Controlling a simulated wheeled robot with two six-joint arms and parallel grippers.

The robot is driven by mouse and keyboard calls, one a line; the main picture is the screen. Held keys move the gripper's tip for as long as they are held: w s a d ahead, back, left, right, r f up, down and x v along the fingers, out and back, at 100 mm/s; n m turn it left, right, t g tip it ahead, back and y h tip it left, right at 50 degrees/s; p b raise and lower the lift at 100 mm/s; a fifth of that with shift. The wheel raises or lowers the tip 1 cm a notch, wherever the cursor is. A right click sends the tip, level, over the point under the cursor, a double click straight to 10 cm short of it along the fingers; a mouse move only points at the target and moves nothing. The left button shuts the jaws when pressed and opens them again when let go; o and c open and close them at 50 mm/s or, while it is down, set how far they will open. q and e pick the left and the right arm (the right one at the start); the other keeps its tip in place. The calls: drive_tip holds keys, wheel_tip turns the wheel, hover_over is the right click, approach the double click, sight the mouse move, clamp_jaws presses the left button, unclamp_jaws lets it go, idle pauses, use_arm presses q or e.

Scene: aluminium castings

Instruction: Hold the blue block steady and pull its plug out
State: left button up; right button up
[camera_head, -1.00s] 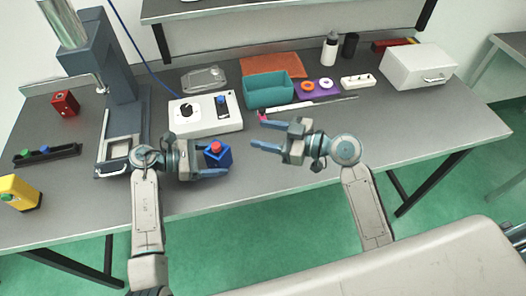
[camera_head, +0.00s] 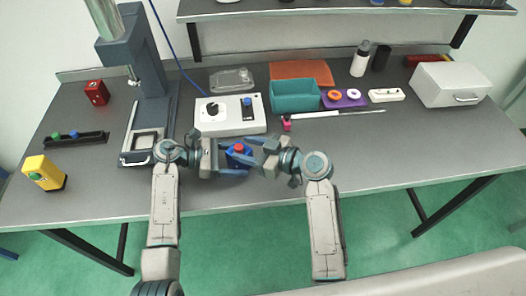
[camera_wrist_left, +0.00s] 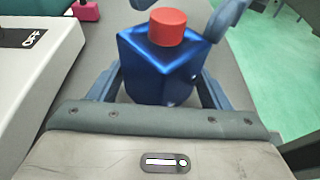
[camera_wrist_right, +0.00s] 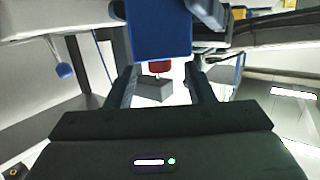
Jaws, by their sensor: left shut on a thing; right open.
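The blue block (camera_head: 234,156) is held in my left gripper (camera_head: 238,165), near the table's front edge. In the left wrist view the block (camera_wrist_left: 160,72) sits upright between the fingers. Its red plug (camera_wrist_left: 168,27) stands up from the top face; it also shows in the head view (camera_head: 239,147). My right gripper (camera_head: 252,153) is open, with its fingers reaching toward the plug from the right. In the right wrist view the block (camera_wrist_right: 160,35) is at the top and the plug (camera_wrist_right: 159,67) lies between the two open fingers. I cannot tell whether they touch it.
A white control box (camera_head: 231,117) stands behind the block. A press (camera_head: 147,60) and a yellow box (camera_head: 43,172) are at left. The right front table is clear.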

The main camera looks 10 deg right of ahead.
drive_tip(key=shift+w+a+f, duration=0.15)
drive_tip(key=shift+w+a, duration=0.2)
drive_tip(key=shift+a, duration=0.2)
clamp_jaws()
